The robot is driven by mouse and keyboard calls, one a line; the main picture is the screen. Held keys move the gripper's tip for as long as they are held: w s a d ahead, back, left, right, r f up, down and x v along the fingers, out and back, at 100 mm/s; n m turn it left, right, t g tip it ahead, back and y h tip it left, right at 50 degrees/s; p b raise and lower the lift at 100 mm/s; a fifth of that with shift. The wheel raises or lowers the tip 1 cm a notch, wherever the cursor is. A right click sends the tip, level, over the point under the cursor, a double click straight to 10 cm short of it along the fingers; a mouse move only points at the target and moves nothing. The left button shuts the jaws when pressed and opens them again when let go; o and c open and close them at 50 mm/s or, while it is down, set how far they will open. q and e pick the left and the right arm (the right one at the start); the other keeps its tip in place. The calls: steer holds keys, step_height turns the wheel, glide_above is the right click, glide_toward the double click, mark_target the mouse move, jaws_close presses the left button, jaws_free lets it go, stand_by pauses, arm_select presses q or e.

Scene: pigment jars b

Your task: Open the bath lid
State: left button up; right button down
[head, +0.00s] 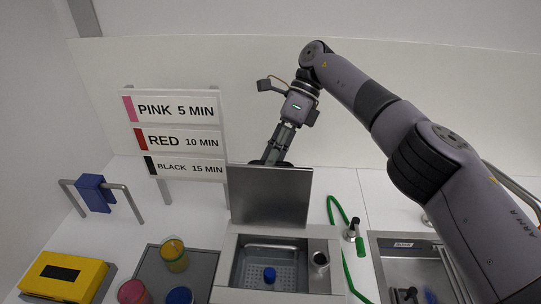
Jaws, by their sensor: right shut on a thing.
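The bath lid (270,197) is a grey metal plate standing upright at the back edge of the bath (231,262). The bath is uncovered and shows a perforated floor. My right gripper (273,158) is behind the lid's top edge, shut on the lid. Its fingertips and any handle are partly hidden by the lid. My left gripper is not in view.
A sign stand (176,136) with three time labels is left of the lid. Jars stand on a dark tray (203,262), beside a yellow box (62,276). A blue block (93,194) hangs on a metal rail. A green hose (332,212) and a sink (385,243) lie right.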

steer(key=shift+d+f, duration=0.1)
steer(key=shift+f, duration=0.45)
steer(key=c, duration=1.9)
jaws_free()
steer(key=shift+o, duration=1.2)
steer(key=shift+w, duration=0.35)
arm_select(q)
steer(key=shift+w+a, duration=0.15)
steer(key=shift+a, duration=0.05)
arm_select(e)
steer(key=shift+o, duration=0.3)
steer(key=shift+r, duration=0.1)
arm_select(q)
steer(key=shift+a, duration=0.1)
